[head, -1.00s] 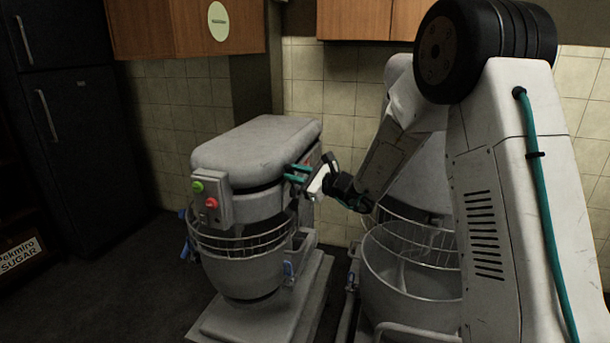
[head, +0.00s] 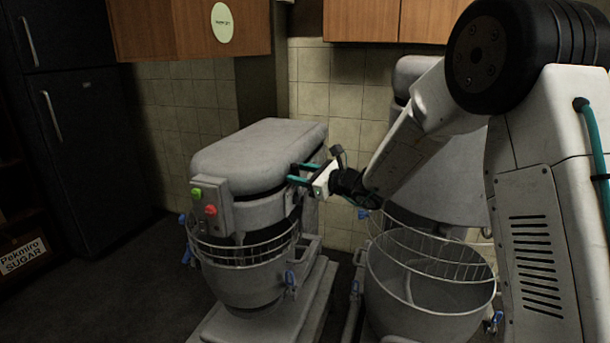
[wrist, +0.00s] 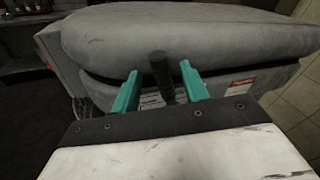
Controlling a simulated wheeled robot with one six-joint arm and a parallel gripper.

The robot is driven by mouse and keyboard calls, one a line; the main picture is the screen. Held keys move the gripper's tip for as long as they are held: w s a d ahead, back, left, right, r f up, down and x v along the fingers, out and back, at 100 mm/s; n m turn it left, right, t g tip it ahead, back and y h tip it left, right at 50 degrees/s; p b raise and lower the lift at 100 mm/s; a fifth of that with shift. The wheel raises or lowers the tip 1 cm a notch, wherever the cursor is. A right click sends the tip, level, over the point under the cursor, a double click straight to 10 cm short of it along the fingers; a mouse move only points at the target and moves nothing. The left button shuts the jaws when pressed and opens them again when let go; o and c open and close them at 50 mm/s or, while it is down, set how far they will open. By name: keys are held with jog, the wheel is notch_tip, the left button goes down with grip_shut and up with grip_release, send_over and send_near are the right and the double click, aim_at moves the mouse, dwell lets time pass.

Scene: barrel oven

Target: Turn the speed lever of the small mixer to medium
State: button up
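The small mixer (head: 258,160) stands left of centre in the head view, a grey machine with a green and a red button on its front box. In the wrist view its grey body (wrist: 190,42) fills the top. A dark speed lever (wrist: 163,78) stands out from its side, between my gripper's teal fingers. My gripper (head: 298,175) is at the mixer's right side in the head view; it also shows in the wrist view (wrist: 160,90). The fingers are apart, with a visible gap on each side of the lever. The lever is hidden in the head view.
A larger mixer with a wire guard and bowl (head: 430,290) stands close on the right, below my arm. Wooden cabinets (head: 190,28) hang above. A dark fridge (head: 70,130) stands at the left. Open floor lies left of the small mixer.

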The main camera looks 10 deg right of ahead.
jog(key=shift+s+d, duration=0.15)
jog(key=shift+d, duration=0.05)
jog(key=v, duration=0.7)
